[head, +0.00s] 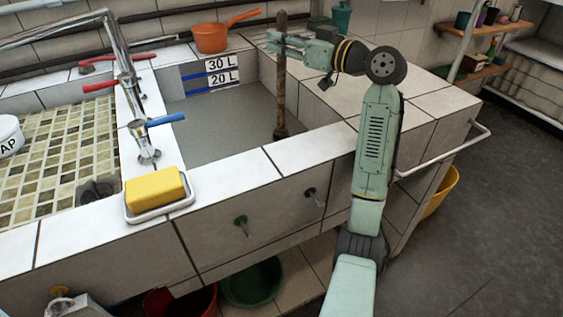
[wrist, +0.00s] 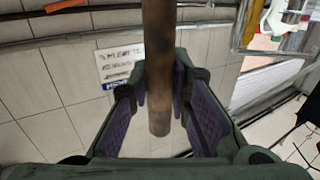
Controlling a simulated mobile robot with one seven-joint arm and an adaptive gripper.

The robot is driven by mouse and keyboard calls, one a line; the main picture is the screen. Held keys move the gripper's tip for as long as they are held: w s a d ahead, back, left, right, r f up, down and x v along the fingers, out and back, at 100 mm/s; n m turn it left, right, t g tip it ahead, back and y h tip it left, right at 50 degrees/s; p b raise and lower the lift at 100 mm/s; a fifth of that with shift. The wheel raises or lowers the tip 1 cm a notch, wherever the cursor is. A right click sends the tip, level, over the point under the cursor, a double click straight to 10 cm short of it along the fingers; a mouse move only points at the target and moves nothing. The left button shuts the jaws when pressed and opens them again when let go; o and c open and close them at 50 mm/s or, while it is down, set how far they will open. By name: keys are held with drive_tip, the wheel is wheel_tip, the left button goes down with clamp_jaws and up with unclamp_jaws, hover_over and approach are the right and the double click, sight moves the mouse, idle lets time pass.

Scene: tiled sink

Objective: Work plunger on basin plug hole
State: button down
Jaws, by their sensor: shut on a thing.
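The plunger (head: 281,92) stands about upright in the basin, its long brown wooden handle rising well above the tiled rim. My gripper (head: 280,43) is shut on the upper part of the handle. In the wrist view the handle (wrist: 158,50) passes between the two purple-padded fingers (wrist: 165,92), and one blunt end of it shows. The basin (head: 175,90) holds murky grey water. A dark part shows at the plunger's foot by the front inner wall; the cup's full shape is not clear. The plug hole is hidden.
Black-and-white 30 L and 20 L marks (head: 223,70) are on the basin's back wall. An orange saucepan (head: 211,37) stands on the back rim. A yellow sponge (head: 154,188) in a dish and a chrome tap (head: 138,110) are at the left. A metal rail (head: 450,150) juts out right.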

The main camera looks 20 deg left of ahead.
drive_tip(key=shift+s+a+r, duration=0.1)
drive_tip(key=shift+a, duration=0.25)
drive_tip(key=shift+s+f+b, duration=0.1)
drive_tip(key=shift+f+b, duration=0.45)
drive_tip(key=shift+f, duration=0.3)
drive_tip(key=shift+r+p, duration=0.5)
drive_tip(key=shift+r, duration=0.15)
drive_tip(key=shift+r, duration=0.15)
